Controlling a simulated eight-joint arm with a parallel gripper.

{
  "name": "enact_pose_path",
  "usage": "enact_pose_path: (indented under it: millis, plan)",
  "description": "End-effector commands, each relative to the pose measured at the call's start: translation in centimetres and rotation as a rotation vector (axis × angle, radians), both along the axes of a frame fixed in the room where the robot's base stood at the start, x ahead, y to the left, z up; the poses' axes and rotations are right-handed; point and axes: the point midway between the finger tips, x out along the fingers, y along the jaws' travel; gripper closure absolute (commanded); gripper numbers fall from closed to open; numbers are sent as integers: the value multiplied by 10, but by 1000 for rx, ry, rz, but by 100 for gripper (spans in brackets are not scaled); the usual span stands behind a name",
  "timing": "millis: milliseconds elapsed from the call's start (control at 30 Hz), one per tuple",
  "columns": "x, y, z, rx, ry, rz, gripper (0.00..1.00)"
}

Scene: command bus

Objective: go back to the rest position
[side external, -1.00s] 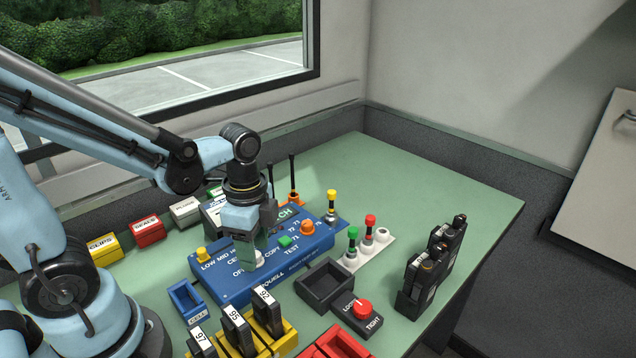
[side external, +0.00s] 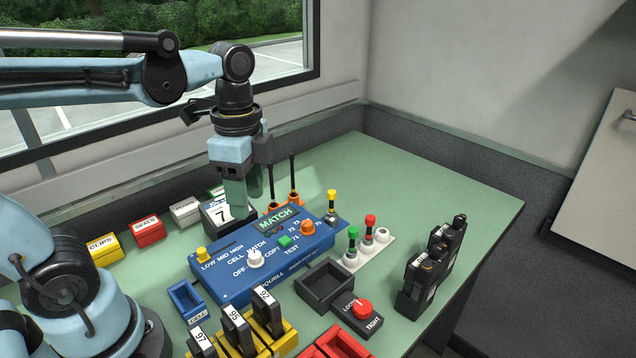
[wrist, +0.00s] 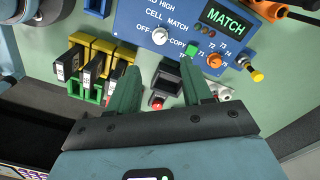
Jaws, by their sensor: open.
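My gripper (side external: 252,190) hangs above the back part of the blue panel box in the side view, clear of it, pointing down. In the wrist view its two green fingers (wrist: 160,88) are apart with nothing between them. The panel also shows in the wrist view (wrist: 180,15).
Labelled bins (side external: 149,232) line the window side. A dark open tray (side external: 324,284), a red-knob box (side external: 358,315), a radio rack (side external: 409,304), a yellow rack (side external: 287,338) and a white strip with coloured plungers (side external: 366,251) stand in front and right. The back right table is clear.

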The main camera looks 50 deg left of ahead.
Motion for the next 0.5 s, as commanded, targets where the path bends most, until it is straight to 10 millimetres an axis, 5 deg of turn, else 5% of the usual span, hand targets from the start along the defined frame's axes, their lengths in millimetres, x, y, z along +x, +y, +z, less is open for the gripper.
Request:
enact_pose_path:
  millis: [500]
  plan:
    - [0, 0, 4, 1, -15, 24, 50]
